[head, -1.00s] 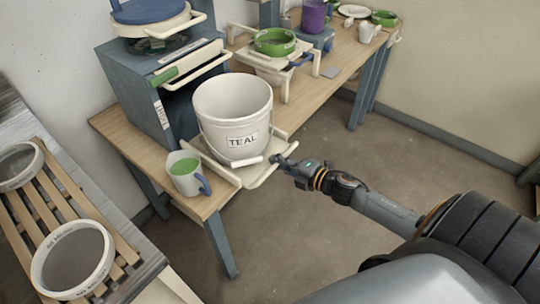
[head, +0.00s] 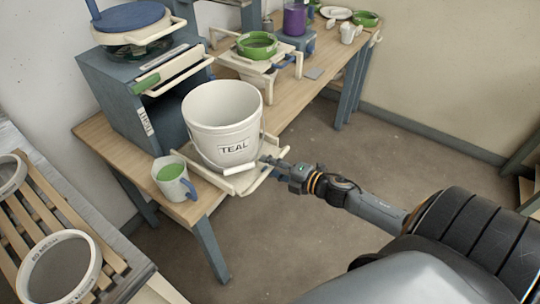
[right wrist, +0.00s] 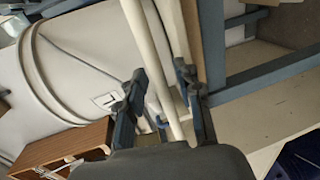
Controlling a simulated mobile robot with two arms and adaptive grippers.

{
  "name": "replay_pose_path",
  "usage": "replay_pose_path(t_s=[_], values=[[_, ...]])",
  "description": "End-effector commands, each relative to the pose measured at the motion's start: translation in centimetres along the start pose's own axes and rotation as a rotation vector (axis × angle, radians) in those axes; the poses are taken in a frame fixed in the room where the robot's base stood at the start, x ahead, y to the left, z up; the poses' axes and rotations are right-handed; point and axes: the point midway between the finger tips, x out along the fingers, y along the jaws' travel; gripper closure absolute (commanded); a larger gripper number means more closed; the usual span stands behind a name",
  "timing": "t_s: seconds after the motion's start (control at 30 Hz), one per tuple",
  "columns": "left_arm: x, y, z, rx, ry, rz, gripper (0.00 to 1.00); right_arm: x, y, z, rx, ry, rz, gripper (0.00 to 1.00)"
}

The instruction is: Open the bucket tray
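The bucket tray (head: 243,186) is a cream sliding tray on the wooden table in the head view, in front of the blue cabinet. A white bucket labelled TEAL (head: 222,118) stands upright on it. The tray has a pale bar handle at its front right, partly hidden by my gripper. My right gripper (head: 268,160) is at this handle, close to the bucket. In the right wrist view, its two fingers (right wrist: 160,98) lie on either side of a cream bar (right wrist: 160,65), with gaps visible, so it looks open around the bar. My left gripper is not in view.
A mug with green contents (head: 170,173) stands beside the tray at the table's near corner. The blue cabinet (head: 145,105) stands behind the bucket. A green sieve (head: 257,45) on a cream stand is further along. A slatted rack with sieves (head: 66,266) is at left. The floor at right is clear.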

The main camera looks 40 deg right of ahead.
Motion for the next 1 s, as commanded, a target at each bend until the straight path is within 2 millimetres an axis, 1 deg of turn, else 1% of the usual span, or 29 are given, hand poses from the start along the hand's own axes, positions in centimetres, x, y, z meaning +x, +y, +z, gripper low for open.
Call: replay_pose_path(t_s=[0.17, 0.27, 0.37, 0.7, 0.83, 1.0], values=[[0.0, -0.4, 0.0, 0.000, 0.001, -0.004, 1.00, -0.2, -0.1, 0.0, 0.001, 0.000, -0.002, 0.66], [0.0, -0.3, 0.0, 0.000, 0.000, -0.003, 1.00, -0.9, -0.2, -0.1, 0.002, 0.000, -0.003, 0.66], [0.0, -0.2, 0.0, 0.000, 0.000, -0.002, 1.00, -2.4, -0.3, -0.1, 0.003, 0.001, -0.005, 0.66], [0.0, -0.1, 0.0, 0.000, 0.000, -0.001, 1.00, -8.9, -0.2, -0.1, 0.003, -0.001, -0.004, 0.66], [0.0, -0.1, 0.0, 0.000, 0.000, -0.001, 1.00, -10.7, -0.1, 0.0, 0.002, -0.001, -0.002, 0.66], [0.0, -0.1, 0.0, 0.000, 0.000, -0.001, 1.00, -11.9, -0.1, 0.0, 0.001, 0.000, 0.000, 0.66]])
